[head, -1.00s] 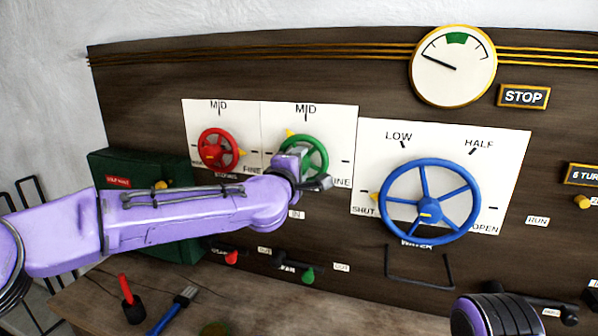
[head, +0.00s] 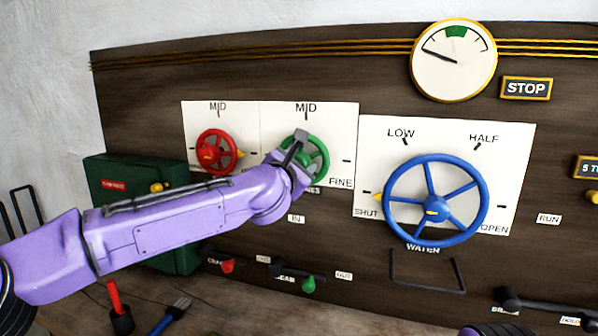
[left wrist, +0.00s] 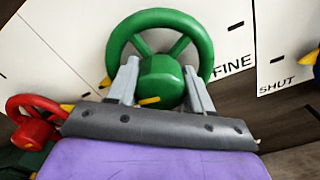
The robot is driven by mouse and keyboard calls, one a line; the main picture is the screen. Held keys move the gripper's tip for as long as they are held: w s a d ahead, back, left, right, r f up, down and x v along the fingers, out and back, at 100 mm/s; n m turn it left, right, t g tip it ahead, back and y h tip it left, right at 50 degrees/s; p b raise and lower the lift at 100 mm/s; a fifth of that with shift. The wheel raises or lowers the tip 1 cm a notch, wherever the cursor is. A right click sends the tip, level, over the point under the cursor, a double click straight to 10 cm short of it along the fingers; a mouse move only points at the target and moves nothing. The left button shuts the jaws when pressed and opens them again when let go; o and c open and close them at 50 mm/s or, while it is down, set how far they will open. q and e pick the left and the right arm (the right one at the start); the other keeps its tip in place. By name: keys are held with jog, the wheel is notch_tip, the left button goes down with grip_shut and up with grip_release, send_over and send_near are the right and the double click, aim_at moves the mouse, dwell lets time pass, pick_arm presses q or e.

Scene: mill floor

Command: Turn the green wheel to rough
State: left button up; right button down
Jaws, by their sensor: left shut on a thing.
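The green wheel (head: 318,158) is on a white card with MID at the top and FINE at the lower right. My left gripper (head: 300,140) is at the wheel, in front of its left part. In the left wrist view, the gripper's two fingers (left wrist: 160,78) stand on either side of the green hub, inside the rim, shut on the wheel (left wrist: 160,18). The wheel's yellow pointer (left wrist: 105,82) sticks out at its left, lower side there. In the head view, my gripper and arm hide the pointer and the card's lower left label. My right gripper is out of view.
A red wheel (head: 210,150) is close on the left, its pointer to the right. A large blue wheel (head: 470,200) is on the right, pointing at SHUT. A green box (head: 120,175) and small levers (head: 308,284) are lower. A gauge (head: 453,75) is above.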

pick_arm(q)
jog(key=shift+r+n+b, duration=0.2)
jog(key=shift+n+b, duration=0.25)
jog(key=shift+n, duration=0.45)
jog(key=shift+r, duration=0.1)
jog(key=o, duration=1)
jog(key=shift+o, duration=0.2)
jog(key=shift+d, duration=0.1)
jog(key=shift+s+f, duration=0.15)
jog(key=shift+f, duration=0.1)
jog(key=b+v, duration=0.4)
jog(key=v, duration=0.6)
jog(key=shift+s+r, duration=0.1)
jog(key=shift+r, duration=0.05)
